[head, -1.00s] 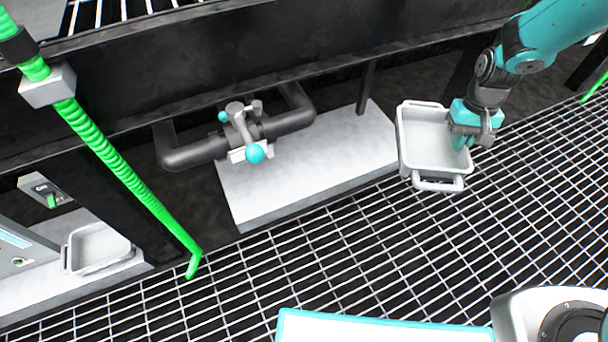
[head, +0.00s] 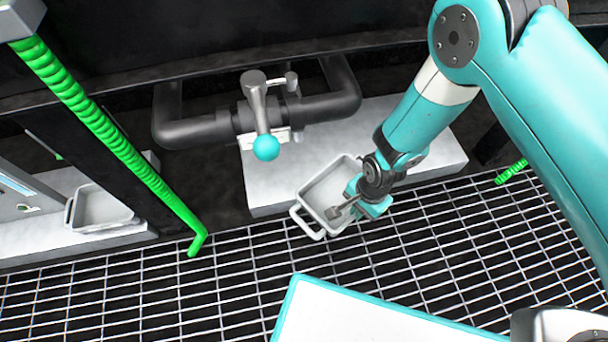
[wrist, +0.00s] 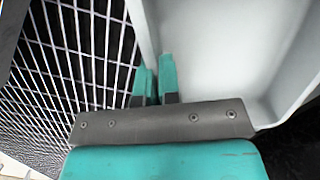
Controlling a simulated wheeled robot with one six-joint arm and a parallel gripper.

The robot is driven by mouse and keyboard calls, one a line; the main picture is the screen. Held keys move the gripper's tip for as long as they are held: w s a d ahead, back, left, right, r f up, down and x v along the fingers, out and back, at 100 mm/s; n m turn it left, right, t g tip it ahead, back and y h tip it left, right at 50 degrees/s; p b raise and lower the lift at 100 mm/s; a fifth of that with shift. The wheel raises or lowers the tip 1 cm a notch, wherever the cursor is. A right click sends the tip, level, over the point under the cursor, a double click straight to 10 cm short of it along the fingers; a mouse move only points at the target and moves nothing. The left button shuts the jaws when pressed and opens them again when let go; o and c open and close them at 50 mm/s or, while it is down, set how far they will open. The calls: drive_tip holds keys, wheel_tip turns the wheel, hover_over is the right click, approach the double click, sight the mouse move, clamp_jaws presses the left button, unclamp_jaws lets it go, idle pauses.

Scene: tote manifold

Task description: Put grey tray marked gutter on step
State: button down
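A grey tray (head: 327,190) with a looped handle is in the middle of the head view, at the front edge of the pale step (head: 425,150). It appears tilted, and I cannot tell whether it touches the step. My gripper (head: 343,208) is at the tray's right side. In the wrist view my gripper's teal fingers (wrist: 155,85) are close together on either side of the wall of the tray (wrist: 225,55), shut on it. No marking is readable on the tray.
A dark pipe with a teal-knobbed valve (head: 265,148) stands above the step. A green hose (head: 120,145) hangs at left. Another grey tray (head: 102,208) sits on a pale ledge at far left. Grating floor (head: 235,290) lies in front; a white teal-edged panel (head: 370,315) is at the bottom.

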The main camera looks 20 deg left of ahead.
sight(323, 177)
drive_tip(key=shift+m, duration=0.7)
drive_tip(key=s+a+f+b, duration=0.1)
drive_tip(key=s+f, duration=0.1)
drive_tip(key=s+a+f, duration=0.2)
drive_tip(key=shift+a+f+b, duration=0.1)
drive_tip(key=shift+f+b, duration=0.05)
drive_tip(key=shift+b, duration=0.2)
drive_tip(key=w+a+b, duration=0.3)
drive_tip(key=w, duration=0.1)
drive_tip(key=w+a+b, duration=0.2)
drive_tip(key=w+b, duration=0.1)
drive_tip(key=w, duration=0.2)
drive_tip(key=w+a+b, duration=0.3)
drive_tip(key=w, duration=0.2)
drive_tip(key=shift+a, duration=0.3)
wheel_tip(323, 177, down, 3)
drive_tip(key=b, duration=0.3)
drive_tip(key=shift+w, duration=0.1)
drive_tip(key=shift+f, duration=0.2)
drive_tip(key=c, duration=1.3)
unclamp_jaws()
drive_tip(key=shift+r, duration=0.15)
